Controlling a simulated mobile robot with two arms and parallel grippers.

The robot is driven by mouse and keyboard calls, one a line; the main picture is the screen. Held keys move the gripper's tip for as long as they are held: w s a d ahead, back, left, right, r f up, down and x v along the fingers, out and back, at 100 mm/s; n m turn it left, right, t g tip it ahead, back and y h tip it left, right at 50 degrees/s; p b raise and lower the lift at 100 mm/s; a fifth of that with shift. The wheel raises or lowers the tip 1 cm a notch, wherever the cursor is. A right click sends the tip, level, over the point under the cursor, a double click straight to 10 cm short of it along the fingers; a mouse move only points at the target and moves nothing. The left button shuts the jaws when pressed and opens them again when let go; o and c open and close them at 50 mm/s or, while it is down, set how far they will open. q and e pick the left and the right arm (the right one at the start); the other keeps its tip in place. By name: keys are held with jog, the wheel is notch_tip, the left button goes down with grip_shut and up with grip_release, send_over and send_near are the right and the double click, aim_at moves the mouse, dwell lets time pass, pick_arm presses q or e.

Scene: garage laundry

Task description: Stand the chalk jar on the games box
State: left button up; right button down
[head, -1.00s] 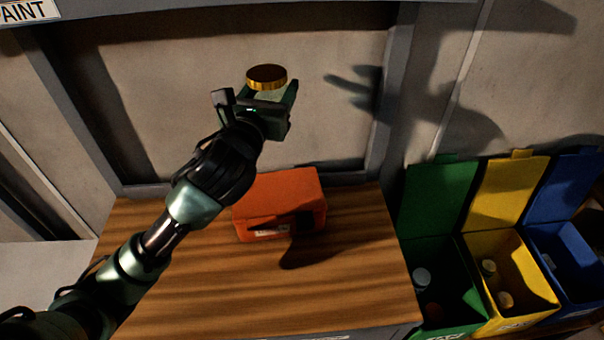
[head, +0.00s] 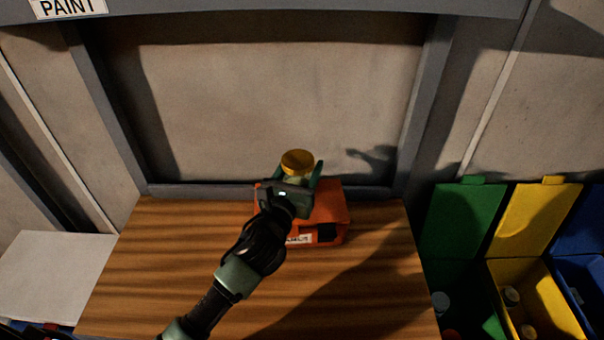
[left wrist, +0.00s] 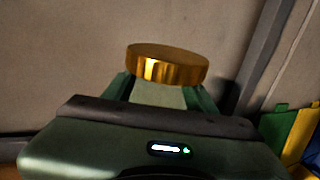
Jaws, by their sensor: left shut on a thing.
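The chalk jar (head: 298,163) has a gold lid and a pale body, mostly hidden by my gripper. It also shows upright in the left wrist view (left wrist: 166,65). My left gripper (head: 303,179) is shut on the jar, with a finger on each side of its body. The games box (head: 331,208) is orange-red with a white label and lies on the wooden bench top. In the head view the jar and gripper overlap the box; the jar's base is hidden, so I cannot tell whether it touches the box top. My right gripper is not in view.
The wooden top (head: 170,270) is clear around the box. A grey framed wall panel (head: 270,100) rises close behind it. Open green (head: 463,222), yellow (head: 530,220) and blue bins stand at the right, with small items inside. A white surface (head: 50,270) is at the left.

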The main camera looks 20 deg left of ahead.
pick_arm(q)
jog(key=shift+f, duration=0.9)
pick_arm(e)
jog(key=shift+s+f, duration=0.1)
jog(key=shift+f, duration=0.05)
pick_arm(q)
jog(key=shift+f, duration=0.1)
jog(key=o, duration=1.4)
jog(key=shift+o, duration=0.9)
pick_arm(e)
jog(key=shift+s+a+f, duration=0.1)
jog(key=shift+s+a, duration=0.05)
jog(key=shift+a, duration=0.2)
